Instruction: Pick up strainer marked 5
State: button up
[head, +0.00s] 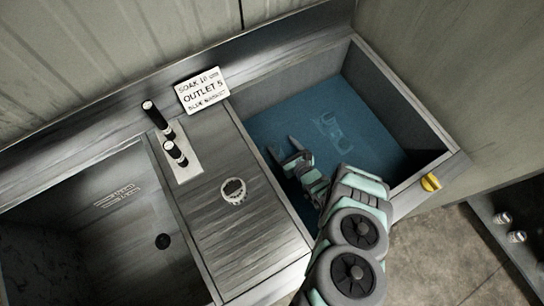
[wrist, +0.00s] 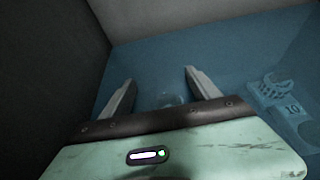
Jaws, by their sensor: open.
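My gripper (head: 284,150) reaches into the right-hand basin, over blue water. To the right in the wrist view lies a pale toothed strainer with a tag marked 10 (wrist: 290,108), under the water. In the head view faint pale outlines (head: 330,128) show in the water beyond my gripper. No strainer shows a readable 5. My arm hides part of the basin's near side.
A small white ring-shaped piece (head: 233,190) sits on the metal counter between the basins. Black-topped taps (head: 165,130) stand behind it. The left basin (head: 130,215) is dry; a yellow knob (head: 431,182) is at right.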

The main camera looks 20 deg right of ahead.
jog(key=b, duration=0.8)
send_near(269, 144)
jog(key=shift+s+d+r, duration=0.15)
jog(key=shift+d+r, duration=0.15)
jog(key=shift+r, duration=0.45)
jog(key=shift+w+f+b, duration=0.3)
jog(key=shift+w, duration=0.1)
jog(key=b+x, duration=0.2)
jog(key=x, duration=0.3)
jog(key=shift+a+r, duration=0.1)
jog(key=b+x, duration=0.3)
jog(key=x, duration=0.1)
jog(key=shift+w+a+f, duration=0.1)
jog(key=shift+a+f, duration=0.15)
jog(key=shift+f, duration=0.05)
jog(key=shift+w, duration=0.25)
jog(key=shift+r, duration=0.1)
jog(key=c, duration=1.5)
jog(key=shift+r, duration=0.15)
jog(key=shift+c, duration=0.2)
notch_tip(269, 144, up, 20)
jog(key=p, duration=1.6)
